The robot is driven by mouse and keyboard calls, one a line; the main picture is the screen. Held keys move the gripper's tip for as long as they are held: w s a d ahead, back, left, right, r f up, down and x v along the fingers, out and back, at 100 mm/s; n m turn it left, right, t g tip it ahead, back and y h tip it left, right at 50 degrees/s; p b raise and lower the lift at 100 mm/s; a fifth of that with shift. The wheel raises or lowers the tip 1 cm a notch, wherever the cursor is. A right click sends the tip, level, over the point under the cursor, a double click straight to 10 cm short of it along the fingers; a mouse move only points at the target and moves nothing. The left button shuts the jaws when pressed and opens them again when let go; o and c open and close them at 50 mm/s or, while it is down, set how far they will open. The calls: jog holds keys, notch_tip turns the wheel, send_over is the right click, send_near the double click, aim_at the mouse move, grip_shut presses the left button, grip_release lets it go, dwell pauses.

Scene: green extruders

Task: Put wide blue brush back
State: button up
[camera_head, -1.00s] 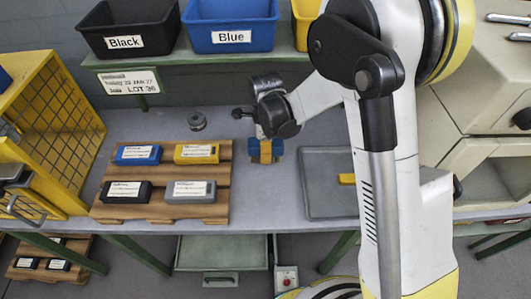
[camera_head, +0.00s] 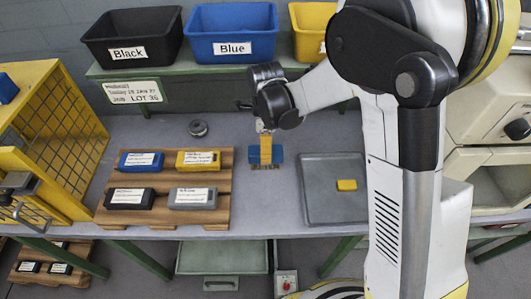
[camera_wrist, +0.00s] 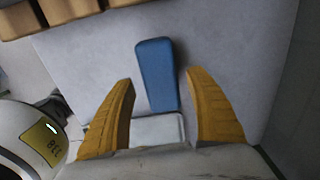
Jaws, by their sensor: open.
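The blue brush (camera_head: 280,155) rests on the grey table between the wooden pallet and the grey tray, with a narrow brownish strip along its near edge. In the wrist view its long blue body (camera_wrist: 157,75) lies on the table, mostly beyond the fingertips, its lower end between them in the picture. My gripper (camera_head: 265,150) is over the brush; its yellow finger covers the brush's middle. In the wrist view my gripper (camera_wrist: 162,85) is open, with a clear gap between each finger and the brush.
The wooden pallet (camera_head: 163,217) on the left holds several labelled blocks. Black (camera_head: 130,40), blue (camera_head: 231,35) and yellow bins stand on the shelf behind. A yellow mesh crate (camera_head: 55,130) is far left.

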notch_tip(320, 180, up, 6)
jog(key=shift+r+p, duration=0.1)
jog(key=shift+p, duration=0.7)
jog(key=shift+d+r, duration=0.15)
jog(key=shift+r, duration=0.15)
jog(key=s+d+r+n+t, duration=0.3)
jog(key=s+d+r+n, duration=0.55)
jog(key=r, duration=0.35)
jog(key=s+d+r+n+t, duration=0.1)
jog(key=s+d+n+t, duration=0.3)
jog(key=s+n, duration=0.5)
jog(key=shift+s+d+r+n, duration=0.15)
jog(key=shift+d+r+n, duration=0.25)
jog(key=shift+d, duration=0.95)
